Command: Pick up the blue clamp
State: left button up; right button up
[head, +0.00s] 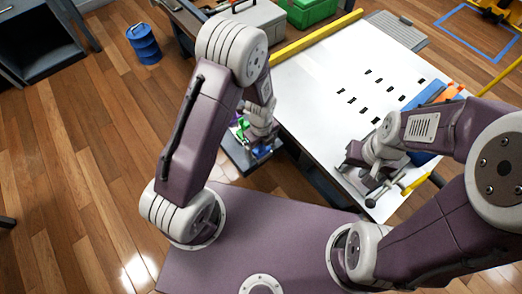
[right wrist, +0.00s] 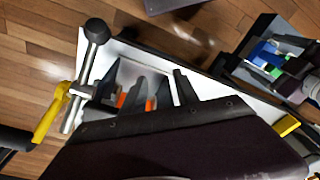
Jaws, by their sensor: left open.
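The blue clamp (head: 262,152) lies in a dark tray (head: 238,160) beside the white table, partly hidden by my left arm. It also shows as a blue patch in the right wrist view (right wrist: 264,56). A green clamp (head: 242,127) is next to it, with a bit of purple nearby. My left gripper (head: 262,142) is open, pointing down over the tray, close to the blue clamp. Whether its fingers touch the clamp is hidden. My right gripper (head: 368,182) is low at the near end of the white table, by a metal bar; its fingers are unclear.
The white table (head: 330,85) carries several small black pieces and a yellow rail (head: 315,38). A metal bar with a black knob (right wrist: 97,30) and a yellow handle (right wrist: 50,115) are near my right gripper. A blue drum (head: 144,44) stands on open floor at the left.

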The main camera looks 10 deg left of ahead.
pick_arm(q)
jog(key=c, duration=1.4)
jog(key=shift+o, duration=0.2)
jog(key=shift+r, duration=0.15)
jog(key=r+p, duration=0.2)
jog(key=r, duration=0.1)
jog(key=d+r+p, duration=0.1)
jog(key=r, duration=0.1)
jog(key=shift+w, duration=0.35)
jog(key=w+d+r+p, duration=0.2)
jog(key=w+d+r, duration=0.3)
jog(key=d, duration=0.4)
jog(key=shift+r, duration=0.4)
